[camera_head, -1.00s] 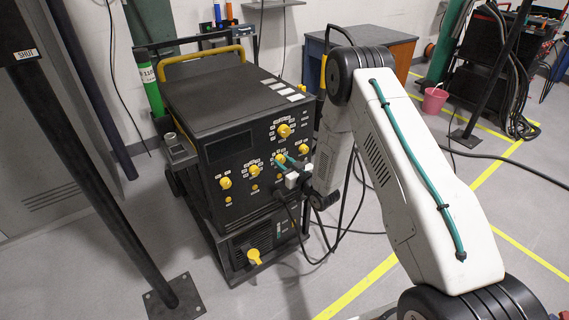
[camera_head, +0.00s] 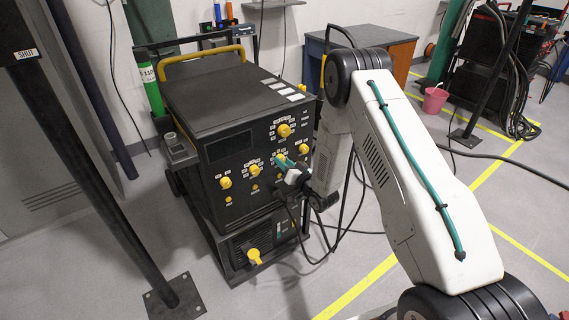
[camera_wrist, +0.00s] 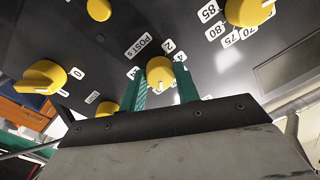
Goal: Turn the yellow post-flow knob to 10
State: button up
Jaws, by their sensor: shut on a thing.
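The yellow post-flow knob (camera_wrist: 160,70) is on the dark front panel of the welding machine (camera_head: 212,100). A white label beside it reads "POST s", and dial labels 2 and 4 show near it in the wrist view. My gripper (camera_wrist: 160,86) has one green finger on each side of this knob and is shut on it. In the head view my gripper (camera_head: 283,160) is at the panel's right half and partly covers the knob. The knob's 10 mark and exact setting cannot be made out.
Other yellow knobs are close by: one at 0 (camera_wrist: 40,77), one near labels 70 to 85 (camera_wrist: 248,12) and another (camera_wrist: 99,9). Dark cables (camera_head: 322,240) hang below my wrist.

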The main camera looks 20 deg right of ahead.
jog(key=o, duration=1)
jog(key=shift+c, duration=0.2)
jog(key=shift+s+d, duration=0.1)
jog(key=v, duration=0.7)
jog(key=shift+s, duration=0.25)
jog(key=shift+d+f, duration=0.1)
